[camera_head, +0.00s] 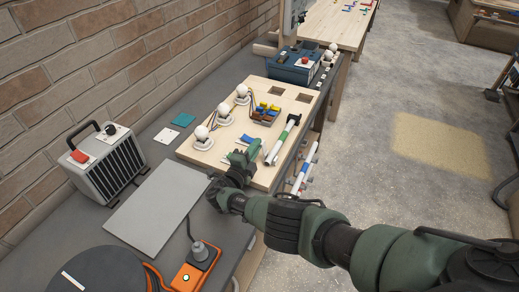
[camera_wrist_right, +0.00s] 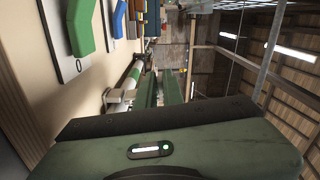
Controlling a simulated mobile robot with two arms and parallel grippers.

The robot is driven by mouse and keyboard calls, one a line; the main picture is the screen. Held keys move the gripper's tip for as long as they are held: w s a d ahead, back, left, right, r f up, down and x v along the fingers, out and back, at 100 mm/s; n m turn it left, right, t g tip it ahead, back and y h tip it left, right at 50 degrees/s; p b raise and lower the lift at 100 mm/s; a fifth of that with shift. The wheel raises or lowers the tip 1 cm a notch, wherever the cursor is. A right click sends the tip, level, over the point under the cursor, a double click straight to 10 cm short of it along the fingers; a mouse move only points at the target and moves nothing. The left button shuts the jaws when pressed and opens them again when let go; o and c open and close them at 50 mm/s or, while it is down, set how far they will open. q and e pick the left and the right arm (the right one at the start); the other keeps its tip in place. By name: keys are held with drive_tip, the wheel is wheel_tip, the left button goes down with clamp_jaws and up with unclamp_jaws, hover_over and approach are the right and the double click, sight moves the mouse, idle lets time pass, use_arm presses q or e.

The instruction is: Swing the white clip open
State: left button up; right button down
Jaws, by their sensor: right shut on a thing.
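A tube with white, green and dark bands (camera_head: 283,139) lies along the right side of the wooden board (camera_head: 232,178). The white clip (camera_head: 269,158) is at the tube's near end; in the right wrist view the pale clip (camera_wrist_right: 119,99) shows beside the fingers, around the tube. My right gripper (camera_head: 246,151) is over the board's near right part, just left of the clip in the head view. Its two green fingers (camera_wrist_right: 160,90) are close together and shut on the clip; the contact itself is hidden. My left gripper is not in view.
Several white bulbs (camera_head: 201,134) stand on the board's left side, with coloured connectors (camera_head: 266,112) near the middle. A grey heater (camera_head: 105,160), a grey mat (camera_head: 157,208) and an orange socket box (camera_head: 196,268) are nearer. A blue box (camera_head: 294,65) stands behind.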

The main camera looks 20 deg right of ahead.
drive_tip(key=shift+w+a+f+n+b, duration=0.15)
drive_tip(key=shift+a+f+n+b, duration=0.1)
drive_tip(key=shift+n, duration=0.35)
drive_tip(key=shift+w+a+f+n+b, duration=0.15)
drive_tip(key=shift+n+b, duration=0.1)
drive_tip(key=shift+n, duration=0.35)
drive_tip(key=shift+w+f+n+b, duration=0.2)
drive_tip(key=shift+n+b, duration=0.15)
drive_tip(key=shift+n, duration=0.35)
drive_tip(key=c, duration=1.5)
unclamp_jaws()
drive_tip(key=shift+a, duration=0.1)
drive_tip(key=shift+c, duration=0.2)
drive_tip(key=shift+r, duration=0.1)
